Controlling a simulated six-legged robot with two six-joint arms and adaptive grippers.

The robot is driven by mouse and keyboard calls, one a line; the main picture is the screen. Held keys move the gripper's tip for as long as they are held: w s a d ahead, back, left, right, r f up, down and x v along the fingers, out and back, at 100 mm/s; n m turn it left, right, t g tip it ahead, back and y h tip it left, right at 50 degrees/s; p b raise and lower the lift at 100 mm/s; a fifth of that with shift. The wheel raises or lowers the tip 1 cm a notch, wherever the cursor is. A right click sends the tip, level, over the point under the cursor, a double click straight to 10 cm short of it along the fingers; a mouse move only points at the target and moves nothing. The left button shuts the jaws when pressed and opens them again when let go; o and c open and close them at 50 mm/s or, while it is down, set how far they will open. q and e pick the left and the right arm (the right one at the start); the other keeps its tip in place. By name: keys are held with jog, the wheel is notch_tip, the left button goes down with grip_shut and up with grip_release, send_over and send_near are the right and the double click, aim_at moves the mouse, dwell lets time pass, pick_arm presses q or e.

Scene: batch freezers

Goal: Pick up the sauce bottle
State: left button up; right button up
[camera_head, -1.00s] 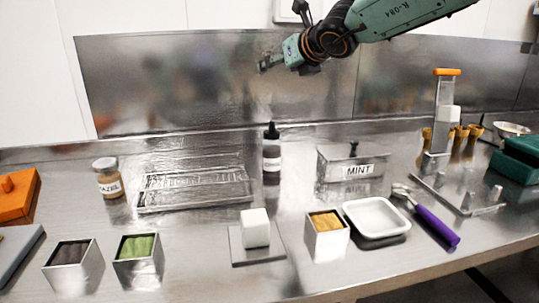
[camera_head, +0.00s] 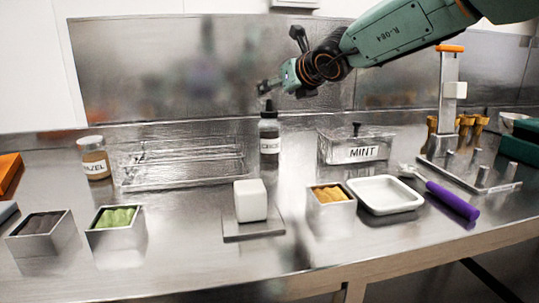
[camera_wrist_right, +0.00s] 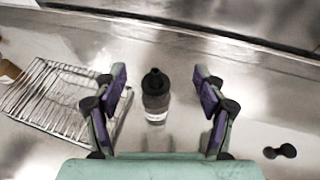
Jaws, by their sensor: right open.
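The sauce bottle (camera_head: 269,135) stands upright on the steel counter, with a black tip and dark top and a pale label. My right gripper (camera_head: 266,88) is just above and behind or over its tip in the head view; the exact depth gap is hard to tell there. In the right wrist view, the bottle (camera_wrist_right: 155,97) is seen from above, between the two open, purple-padded fingers of my right gripper (camera_wrist_right: 160,90), touching neither. My left gripper is not in view.
A wire rack (camera_head: 185,165) lies left of the bottle, and a jar (camera_head: 94,158) stands farther left. A MINT container (camera_head: 355,147) is to the right. A white block (camera_head: 250,200) on a small plate is in front. A steel wall panel (camera_head: 180,70) rises behind.

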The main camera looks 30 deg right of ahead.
aim_at(276, 132)
notch_tip(276, 132, down, 10)
jog(key=b, duration=0.8)
jog(key=shift+r+b, duration=0.15)
jog(key=shift+b, duration=0.2)
jog(key=shift+w+f+b, duration=0.1)
jog(key=shift+f+b, duration=0.35)
jog(key=shift+f, duration=0.05)
jog(key=shift+p+x, duration=0.55)
jog(key=shift+x, duration=0.3)
jog(key=shift+w+a+f+p, duration=0.1)
jog(key=shift+w+f+p, duration=0.2)
jog(key=shift+w, duration=0.4)
jog(key=p+x, duration=0.1)
jog(key=x, duration=0.1)
jog(key=p+x, duration=0.1)
jog(key=shift+w+a+r+p, duration=0.1)
jog(key=shift+w+a+p, duration=0.15)
jog(key=shift+w+p, duration=0.1)
jog(key=shift+w+f, duration=0.25)
jog(key=shift+w, duration=0.15)
jog(key=shift+s, duration=0.1)
jog(key=shift+c, duration=0.2)
jog(key=c, duration=1.1)
